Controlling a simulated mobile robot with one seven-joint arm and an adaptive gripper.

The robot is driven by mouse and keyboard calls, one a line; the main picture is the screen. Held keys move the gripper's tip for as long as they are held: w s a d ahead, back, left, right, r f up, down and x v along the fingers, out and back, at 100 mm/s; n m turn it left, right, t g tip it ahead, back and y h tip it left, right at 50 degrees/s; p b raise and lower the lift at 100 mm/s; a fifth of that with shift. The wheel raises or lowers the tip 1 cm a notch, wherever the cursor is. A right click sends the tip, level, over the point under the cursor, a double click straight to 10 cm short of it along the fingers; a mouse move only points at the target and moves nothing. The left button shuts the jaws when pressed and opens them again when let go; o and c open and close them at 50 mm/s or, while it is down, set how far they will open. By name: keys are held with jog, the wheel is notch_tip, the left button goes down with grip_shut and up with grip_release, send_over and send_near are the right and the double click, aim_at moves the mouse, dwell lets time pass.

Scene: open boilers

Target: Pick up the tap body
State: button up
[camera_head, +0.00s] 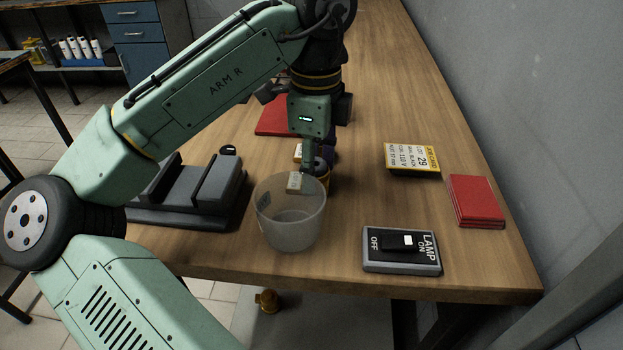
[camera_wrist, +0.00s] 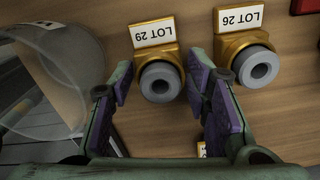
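Two brass tap bodies with grey round ends show in the wrist view, each beside a white label: the LOT 29 tap body (camera_wrist: 160,80) and, to its right, the LOT 26 tap body (camera_wrist: 255,65). My gripper (camera_wrist: 158,88) is open, with purple-padded fingers on either side of the LOT 29 tap body; I cannot tell whether they touch it. In the head view my gripper (camera_head: 308,150) points down behind the clear tub, and a tap body (camera_head: 324,172) is partly hidden there. The job card (camera_head: 412,159) reads LOT 29.
The clear tub (camera_head: 290,228) stands close to the gripper and shows at left in the wrist view (camera_wrist: 50,75). A dark fixture (camera_head: 190,192) is left, a lamp switch (camera_head: 402,250) front right, and a red book (camera_head: 476,201) right. A brass piece (camera_head: 267,301) lies below the table.

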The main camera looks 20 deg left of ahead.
grip_shut()
dwell(0.3)
